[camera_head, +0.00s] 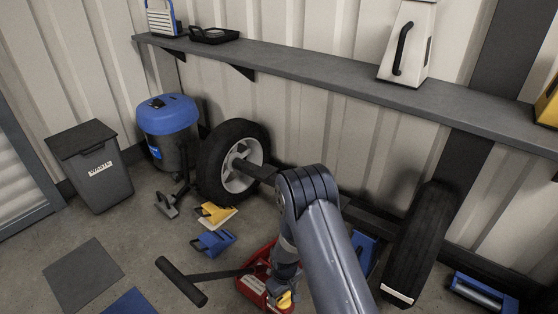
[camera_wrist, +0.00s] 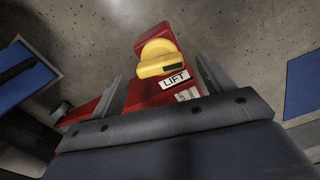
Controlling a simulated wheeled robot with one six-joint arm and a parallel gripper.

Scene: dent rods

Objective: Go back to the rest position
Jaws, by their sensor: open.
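My gripper (camera_wrist: 160,78) is open in the wrist view, with one finger on each side of a red block that has a yellow knob (camera_wrist: 158,55) and a "LIFT" label. I cannot tell whether the fingers touch it. In the head view my arm reaches down to the floor, and my gripper (camera_head: 286,283) is over the red body of a floor jack (camera_head: 252,286). The yellow knob (camera_head: 285,300) shows just below my gripper. My arm hides part of the jack and the floor behind it.
A black T-shaped handle (camera_head: 182,281) extends left from the jack. A wheel (camera_head: 233,162) leans on the wall; a tyre (camera_head: 418,243) stands at right. Blue (camera_head: 213,242) and yellow (camera_head: 216,213) tools lie on the floor. A bin (camera_head: 92,166) and shelf (camera_head: 300,70) are behind.

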